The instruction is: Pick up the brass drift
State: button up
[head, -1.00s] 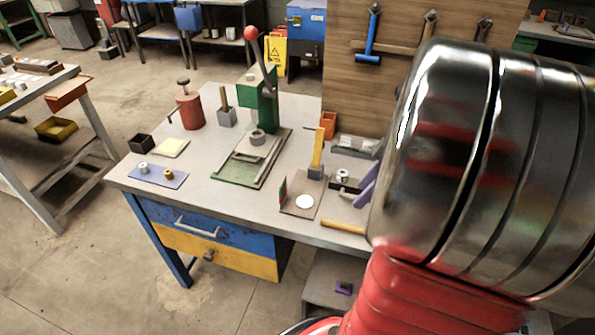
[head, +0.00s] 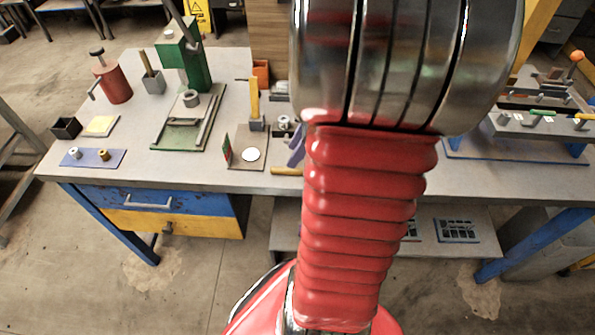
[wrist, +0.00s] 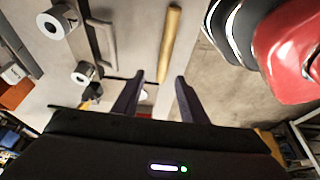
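A tan-gold rod (head: 287,171), which looks like the brass drift, lies at the front edge of the workbench. In the wrist view the rod (wrist: 170,45) lies lengthwise ahead of my gripper (wrist: 160,78). The two dark purple fingers are apart and empty. The rod's near end shows between the fingertips in the picture; I cannot tell the height gap. In the head view my arm hides most of the gripper; a purple piece beside the rod looks like a finger.
A green press (head: 185,65) is further back left. Hollow metal cylinders (wrist: 83,72) lie left in the wrist view. The bench front (head: 450,180) right of my arm is clear.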

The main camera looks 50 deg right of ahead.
aim_at(283, 168)
jog(key=shift+w+a+f, duration=0.15)
jog(key=shift+f, duration=0.35)
jog(key=shift+f, duration=0.1)
jog(key=x, duration=0.2)
jog(key=a+x, duration=0.1)
jog(key=shift+w+f, duration=0.1)
jog(key=shift+f, duration=0.15)
jog(key=shift+w+a+f, duration=0.15)
jog(key=shift+w+f, duration=0.05)
jog(key=shift+f, duration=0.35)
jog(key=shift+c, duration=0.4)
grip_shut()
dwell(0.9)
